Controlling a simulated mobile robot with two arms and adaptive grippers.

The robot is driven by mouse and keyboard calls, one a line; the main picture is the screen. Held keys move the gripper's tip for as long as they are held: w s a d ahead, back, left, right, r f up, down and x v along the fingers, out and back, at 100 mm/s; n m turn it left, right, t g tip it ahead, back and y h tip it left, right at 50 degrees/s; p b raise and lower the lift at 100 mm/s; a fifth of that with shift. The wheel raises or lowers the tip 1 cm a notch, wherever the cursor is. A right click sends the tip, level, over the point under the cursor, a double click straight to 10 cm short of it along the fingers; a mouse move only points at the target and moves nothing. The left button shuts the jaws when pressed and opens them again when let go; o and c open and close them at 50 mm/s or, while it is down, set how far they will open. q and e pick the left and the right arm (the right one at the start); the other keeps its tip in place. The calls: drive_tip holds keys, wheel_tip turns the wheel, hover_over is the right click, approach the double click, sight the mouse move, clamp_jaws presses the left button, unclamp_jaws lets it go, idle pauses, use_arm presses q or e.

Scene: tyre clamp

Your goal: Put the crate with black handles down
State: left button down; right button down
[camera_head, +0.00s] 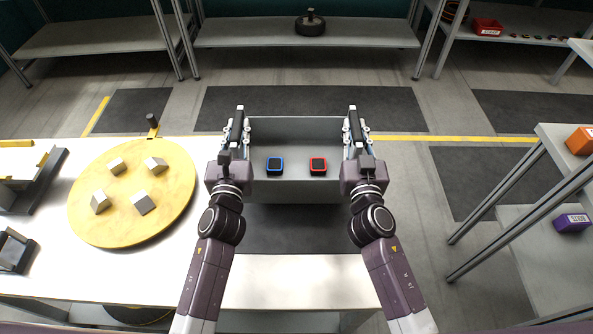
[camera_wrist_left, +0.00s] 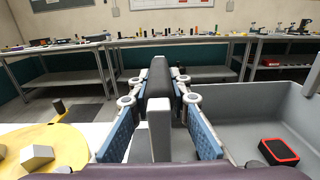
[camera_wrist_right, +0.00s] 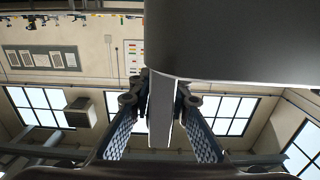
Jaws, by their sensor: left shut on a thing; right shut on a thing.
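The grey crate (camera_head: 300,193) with black handles is level in front of me, between my two grippers. My left gripper (camera_head: 239,127) is shut on its left handle; the black handle (camera_wrist_left: 159,78) shows between the blue finger pads in the left wrist view. My right gripper (camera_head: 352,127) is shut on the right handle. A blue-framed item (camera_head: 274,165) and a red-framed item (camera_head: 318,166) lie inside the crate. The crate's underside is hidden, so I cannot tell whether it touches anything.
A white table (camera_head: 40,265) lies left and in front, with a round yellow plate (camera_head: 85,215) bearing several metal blocks. A dark area (camera_head: 298,235) lies just before the crate.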

use_arm(q)
drive_tip(key=shift+r, duration=0.3)
use_arm(e)
drive_tip(key=shift+r, duration=0.35)
